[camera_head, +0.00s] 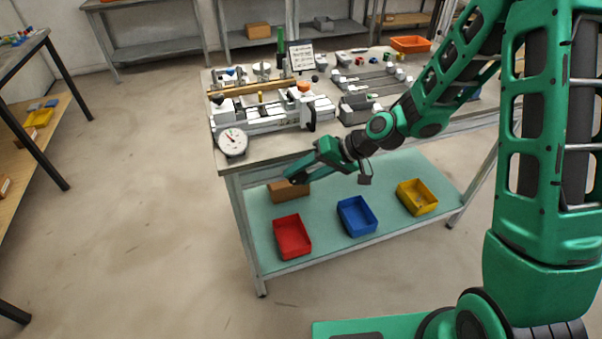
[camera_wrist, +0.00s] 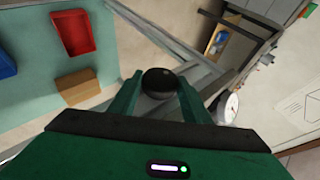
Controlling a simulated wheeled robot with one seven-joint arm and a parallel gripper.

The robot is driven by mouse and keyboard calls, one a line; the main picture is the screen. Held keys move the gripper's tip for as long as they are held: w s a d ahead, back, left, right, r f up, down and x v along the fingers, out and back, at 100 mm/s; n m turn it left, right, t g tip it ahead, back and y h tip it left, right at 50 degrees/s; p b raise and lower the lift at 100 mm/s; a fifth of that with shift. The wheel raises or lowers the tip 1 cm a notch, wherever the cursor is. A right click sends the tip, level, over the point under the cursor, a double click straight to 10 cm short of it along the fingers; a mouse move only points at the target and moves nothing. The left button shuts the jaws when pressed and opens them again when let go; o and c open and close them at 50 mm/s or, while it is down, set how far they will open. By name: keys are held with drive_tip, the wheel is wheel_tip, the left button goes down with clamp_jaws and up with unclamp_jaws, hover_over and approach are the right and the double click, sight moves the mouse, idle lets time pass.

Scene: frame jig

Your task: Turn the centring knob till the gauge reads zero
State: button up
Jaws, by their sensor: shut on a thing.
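A round white dial gauge (camera_head: 231,140) with a dark rim hangs at the front left corner of the bench. Its red needle leans up and left, but the scale is too small to read. My gripper (camera_head: 290,176) is low in front of the bench's front edge, below and right of the gauge. In the wrist view, a round black knob (camera_wrist: 160,82) sits between my two green fingers, which are shut on it. The gauge (camera_wrist: 229,108) shows edge-on right of the fingers. The knob is not made out in the head view.
The bench top (camera_head: 262,150) carries a clamping jig (camera_head: 262,116) and rails. On the lower shelf are a red bin (camera_head: 292,237), a blue bin (camera_head: 357,216), a yellow bin (camera_head: 417,197) and a brown box (camera_head: 287,192) close beneath my gripper. The floor in front is clear.

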drive_tip(key=shift+w+d+f+m+y, duration=0.1)
drive_tip(key=shift+d+f+m+y, duration=0.1)
drive_tip(key=shift+y, duration=0.5)
drive_tip(key=shift+d+f+m+y, duration=0.1)
drive_tip(key=shift+m+y, duration=0.1)
drive_tip(key=shift+y, duration=0.5)
drive_tip(key=o, duration=1)
drive_tip(key=shift+r, duration=0.1)
drive_tip(key=v, duration=1)
drive_tip(key=shift+d, duration=0.4)
